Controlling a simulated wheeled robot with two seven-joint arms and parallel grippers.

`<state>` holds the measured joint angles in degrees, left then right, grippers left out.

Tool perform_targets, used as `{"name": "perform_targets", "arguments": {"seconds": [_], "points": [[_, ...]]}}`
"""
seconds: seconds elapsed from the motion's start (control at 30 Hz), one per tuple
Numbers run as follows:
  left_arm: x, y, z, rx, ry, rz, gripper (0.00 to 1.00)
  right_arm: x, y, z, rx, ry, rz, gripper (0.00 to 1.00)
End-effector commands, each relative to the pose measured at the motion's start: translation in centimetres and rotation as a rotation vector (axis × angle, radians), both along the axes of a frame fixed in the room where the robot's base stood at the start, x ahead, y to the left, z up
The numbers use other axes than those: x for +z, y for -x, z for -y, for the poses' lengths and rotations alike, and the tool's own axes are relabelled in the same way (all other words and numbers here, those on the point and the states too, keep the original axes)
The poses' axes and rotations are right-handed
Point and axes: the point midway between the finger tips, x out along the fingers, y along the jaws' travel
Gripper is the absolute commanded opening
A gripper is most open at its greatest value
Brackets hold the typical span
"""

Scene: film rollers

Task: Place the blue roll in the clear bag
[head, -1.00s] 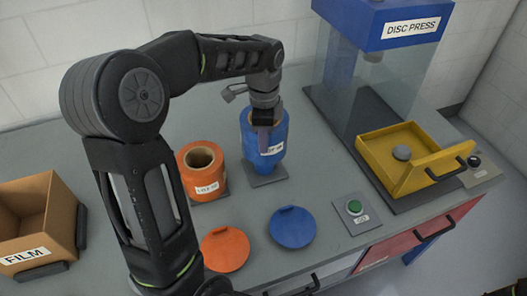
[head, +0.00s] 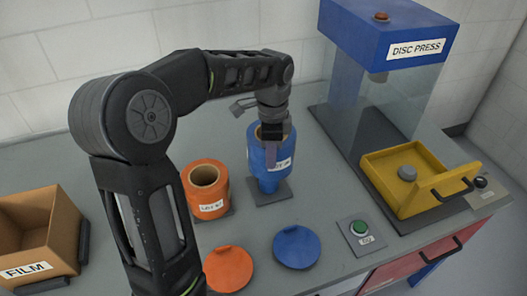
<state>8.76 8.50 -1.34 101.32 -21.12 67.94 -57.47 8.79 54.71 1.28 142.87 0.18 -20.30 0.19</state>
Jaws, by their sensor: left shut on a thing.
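The blue roll (head: 259,157) is upright, with a white label on its side, above a dark square base plate (head: 271,193). A narrower blue part shows under it; I cannot tell whether the roll rests on it or is slightly raised. My left gripper (head: 271,154) points down at the roll's top, shut on its near wall, with one finger outside over the front. The arm hides part of the rim. No clear bag shows. My right gripper is not in view.
An orange roll (head: 207,192) stands left of the blue one. An orange disc (head: 228,268) and a blue disc (head: 297,247) lie in front. A cardboard FILM box (head: 62,224) is at left. The disc press (head: 385,35), yellow drawer (head: 385,203) and green button (head: 361,228) are at right.

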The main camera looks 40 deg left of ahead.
Motion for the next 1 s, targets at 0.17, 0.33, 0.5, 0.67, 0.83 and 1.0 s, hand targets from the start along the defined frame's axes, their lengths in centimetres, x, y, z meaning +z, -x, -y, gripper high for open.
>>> {"name": "perform_targets", "arguments": {"seconds": [0.17,0.33,0.5,0.67,0.83,1.0], "points": [[0.0,-1.4,2.1,0.134,0.002,0.004,0.0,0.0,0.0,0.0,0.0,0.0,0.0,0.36],[-0.3,-3.3,5.3,0.359,0.004,0.003,0.0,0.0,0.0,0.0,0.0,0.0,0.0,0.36],[-0.6,-5.0,9.2,0.615,0.005,0.001,0.0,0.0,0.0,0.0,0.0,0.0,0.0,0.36],[-0.8,-6.0,12.2,0.814,0.003,0.002,0.0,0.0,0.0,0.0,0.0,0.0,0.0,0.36],[-1.0,-6.5,13.9,0.934,0.001,0.002,0.0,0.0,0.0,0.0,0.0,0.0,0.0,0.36],[-1.0,-6.6,14.2,0.963,0.001,0.002,0.0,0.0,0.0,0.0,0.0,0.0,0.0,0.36]]}}
